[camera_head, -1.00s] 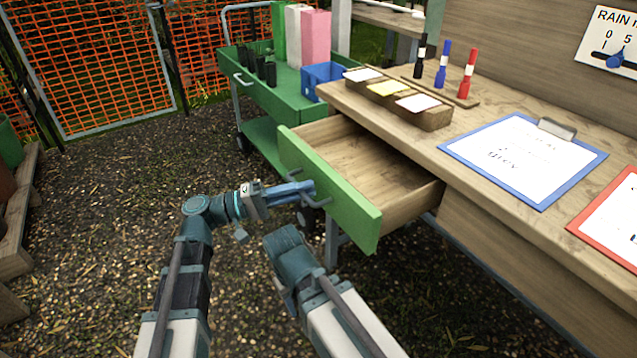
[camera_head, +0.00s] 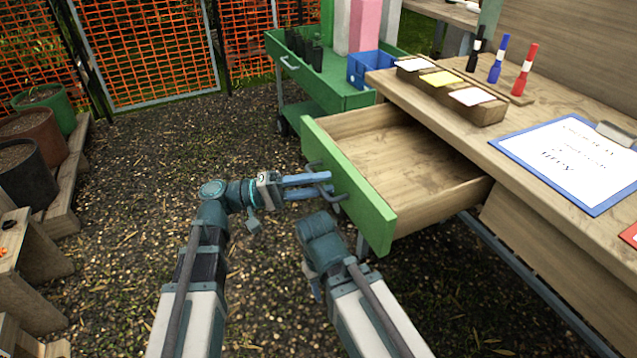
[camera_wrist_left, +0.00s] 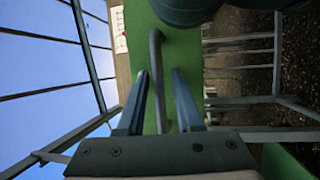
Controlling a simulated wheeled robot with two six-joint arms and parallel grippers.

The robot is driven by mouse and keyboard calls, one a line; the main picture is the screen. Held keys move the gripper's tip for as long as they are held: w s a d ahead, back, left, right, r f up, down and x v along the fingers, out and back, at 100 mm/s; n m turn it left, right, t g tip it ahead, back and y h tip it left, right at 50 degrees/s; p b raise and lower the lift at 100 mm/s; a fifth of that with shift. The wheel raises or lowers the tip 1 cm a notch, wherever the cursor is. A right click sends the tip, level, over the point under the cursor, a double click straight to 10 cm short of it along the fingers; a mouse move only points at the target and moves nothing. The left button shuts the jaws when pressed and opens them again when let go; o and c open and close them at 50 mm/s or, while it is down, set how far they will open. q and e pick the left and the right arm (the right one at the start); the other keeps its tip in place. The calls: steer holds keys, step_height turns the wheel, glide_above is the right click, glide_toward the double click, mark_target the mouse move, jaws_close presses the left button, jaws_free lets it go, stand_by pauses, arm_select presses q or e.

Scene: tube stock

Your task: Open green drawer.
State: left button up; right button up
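The green drawer front (camera_head: 350,190) stands well out from the wooden desk, and its empty wooden inside (camera_head: 415,165) shows. A grey bar handle (camera_head: 314,164) is on the front; in the left wrist view the handle (camera_wrist_left: 157,75) runs between my two blue fingers. My left gripper (camera_head: 326,183) is at the handle with its fingers apart, a gap showing on each side of the bar. It also shows in the left wrist view (camera_wrist_left: 160,76).
The desk top (camera_head: 420,88) carries a card box (camera_head: 485,113), several markers and a blue clipboard (camera_head: 575,160). A green cart (camera_head: 345,100) stands behind the drawer. Planters (camera_head: 25,175) are at the left. The gravel between them is clear.

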arm_select(q)
steer(key=shift+o, duration=0.4)
steer(key=shift+w+a, duration=0.1)
steer(key=shift+a, duration=0.25)
steer(key=a+f+b, duration=0.2)
steer(key=a, duration=1.1)
steer(key=shift+w+f, duration=0.15)
steer(key=shift+w, duration=0.1)
